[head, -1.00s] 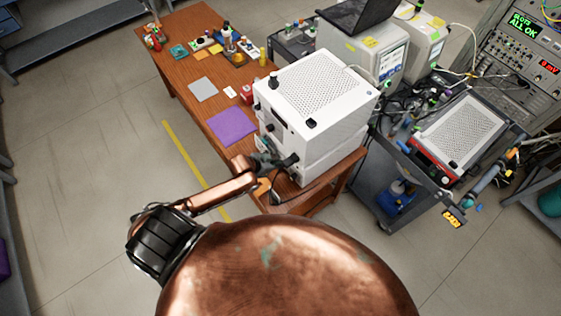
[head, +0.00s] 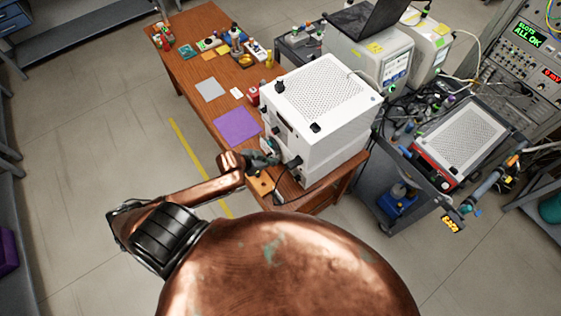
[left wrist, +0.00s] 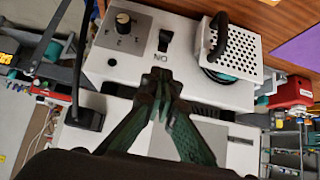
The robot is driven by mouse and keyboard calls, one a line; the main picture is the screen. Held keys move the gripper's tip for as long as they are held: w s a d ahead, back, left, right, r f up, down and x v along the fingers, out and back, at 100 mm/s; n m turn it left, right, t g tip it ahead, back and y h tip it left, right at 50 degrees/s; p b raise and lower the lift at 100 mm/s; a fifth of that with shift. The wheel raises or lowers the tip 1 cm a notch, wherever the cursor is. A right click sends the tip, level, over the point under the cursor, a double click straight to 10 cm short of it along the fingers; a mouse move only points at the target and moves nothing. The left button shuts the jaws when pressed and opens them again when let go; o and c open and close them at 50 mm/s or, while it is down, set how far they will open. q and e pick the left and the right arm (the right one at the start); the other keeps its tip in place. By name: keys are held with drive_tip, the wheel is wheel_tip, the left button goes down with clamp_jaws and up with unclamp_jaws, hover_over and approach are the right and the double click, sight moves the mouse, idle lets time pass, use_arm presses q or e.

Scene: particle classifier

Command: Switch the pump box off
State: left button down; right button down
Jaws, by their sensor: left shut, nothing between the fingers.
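A stack of two white boxes stands at the table's near right corner in the head view; the upper one (head: 315,105) has a perforated top, and the lower one (head: 318,171) shows only partly. In the left wrist view, a white front panel (left wrist: 110,68), which I take for the pump box, carries a knob (left wrist: 124,20), a black rocker switch (left wrist: 165,40) and an "ON" label. I cannot tell the rocker's position. My left gripper (head: 268,158) is shut and empty; its fingertips in the left wrist view (left wrist: 161,92) appear just short of the panel, below the switch. My right gripper is out of view.
A black plug (head: 294,163) with a cable sticks out of the lower box beside my gripper. A perforated pump head (left wrist: 234,52) with a black handle juts from the panel. A purple mat (head: 237,125) lies on the wooden table. A loaded cart (head: 385,205) stands to the right.

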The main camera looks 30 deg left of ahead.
use_arm(q)
drive_tip(key=shift+v, duration=1.15)
